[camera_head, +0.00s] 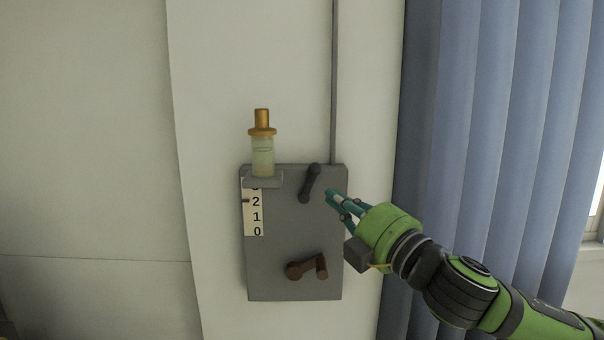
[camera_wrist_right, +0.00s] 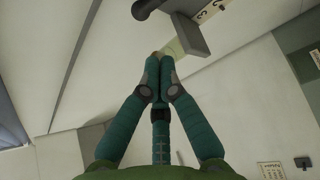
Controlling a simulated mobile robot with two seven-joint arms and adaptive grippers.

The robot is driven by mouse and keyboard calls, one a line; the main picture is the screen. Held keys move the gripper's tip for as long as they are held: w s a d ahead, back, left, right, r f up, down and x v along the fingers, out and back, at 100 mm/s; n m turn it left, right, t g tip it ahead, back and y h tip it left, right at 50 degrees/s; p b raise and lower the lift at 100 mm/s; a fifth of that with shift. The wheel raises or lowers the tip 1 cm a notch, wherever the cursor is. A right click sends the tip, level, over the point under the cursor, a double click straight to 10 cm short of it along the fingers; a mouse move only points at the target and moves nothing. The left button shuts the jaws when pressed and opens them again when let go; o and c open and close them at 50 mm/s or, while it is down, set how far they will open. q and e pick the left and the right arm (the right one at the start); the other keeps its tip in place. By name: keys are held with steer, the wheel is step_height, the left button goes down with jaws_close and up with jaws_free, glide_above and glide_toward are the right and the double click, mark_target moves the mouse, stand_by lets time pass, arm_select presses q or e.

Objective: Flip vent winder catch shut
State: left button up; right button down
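The vent winder is a grey panel (camera_head: 275,282) on the wall. A dark grey lever (camera_head: 310,183), which looks like the catch, sits at its upper right and slants up to the right. A brown crank handle (camera_head: 308,268) is at the lower part. A scale strip (camera_head: 250,220) with numbers runs down the left side. My right gripper (camera_head: 333,197) is just right of the lever, apart from it, at the panel's right edge. In the right wrist view its teal fingers (camera_wrist_right: 161,60) meet at the tips with nothing seen between them. My left gripper is out of view.
A thin grey conduit (camera_head: 334,85) runs up from the panel. Blue curtains (camera_head: 470,110) hang at the right. The wall left of the panel is bare.

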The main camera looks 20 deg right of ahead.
mark_target(308, 176)
steer(key=p+x, duration=0.5)
steer(key=x, duration=0.4)
steer(key=shift+w, duration=0.1)
steer(key=shift+w+a, duration=0.1)
steer(key=shift+w, duration=0.4)
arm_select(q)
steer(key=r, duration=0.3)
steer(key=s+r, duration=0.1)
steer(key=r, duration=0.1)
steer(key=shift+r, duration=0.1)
